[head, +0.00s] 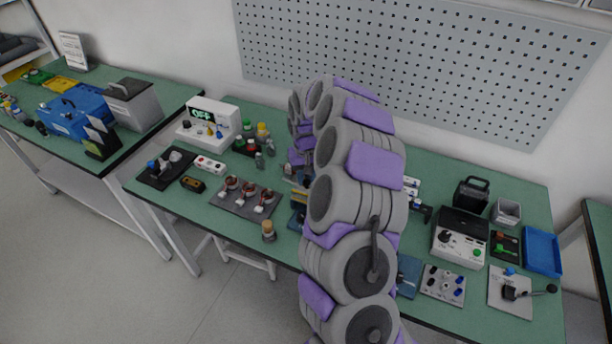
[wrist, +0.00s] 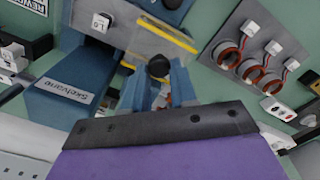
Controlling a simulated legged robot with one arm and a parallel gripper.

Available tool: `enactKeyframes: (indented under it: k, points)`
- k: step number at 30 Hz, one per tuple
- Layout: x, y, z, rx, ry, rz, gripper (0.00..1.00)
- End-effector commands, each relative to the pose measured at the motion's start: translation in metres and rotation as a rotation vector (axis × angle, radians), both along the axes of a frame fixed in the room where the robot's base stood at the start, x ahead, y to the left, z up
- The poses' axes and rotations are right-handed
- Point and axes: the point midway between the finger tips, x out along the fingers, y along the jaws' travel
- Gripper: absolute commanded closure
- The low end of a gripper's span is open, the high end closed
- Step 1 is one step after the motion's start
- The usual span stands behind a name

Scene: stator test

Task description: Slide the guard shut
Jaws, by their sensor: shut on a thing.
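The guard (wrist: 150,42), a clear panel with yellow edge strips, is in the upper middle of the wrist view. A round black knob (wrist: 158,66) stands at its near edge. My gripper (wrist: 158,88) has its blue fingers closed around the knob's stem area; the exact contact is partly hidden. In the head view, a small yellow part of the guard (head: 298,197) shows just left of my arm. My arm hides the gripper and most of the guard there.
A blue block marked "Skelvane" (wrist: 70,95) stands left of my fingers. A grey plate with several copper coils (wrist: 262,52) lies to the right; it also shows in the head view (head: 243,202).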

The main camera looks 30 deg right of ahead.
Motion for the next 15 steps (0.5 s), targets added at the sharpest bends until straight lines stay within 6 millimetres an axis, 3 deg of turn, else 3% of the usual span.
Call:
enactKeyframes:
  k: [11, 15]
  points:
    - [-0.003, -0.001, 0.001, 0.002, 0.0, 0.0, 1.0]
    - [-0.015, -0.01, 0.002, 0.004, 0.002, -0.002, 1.0]
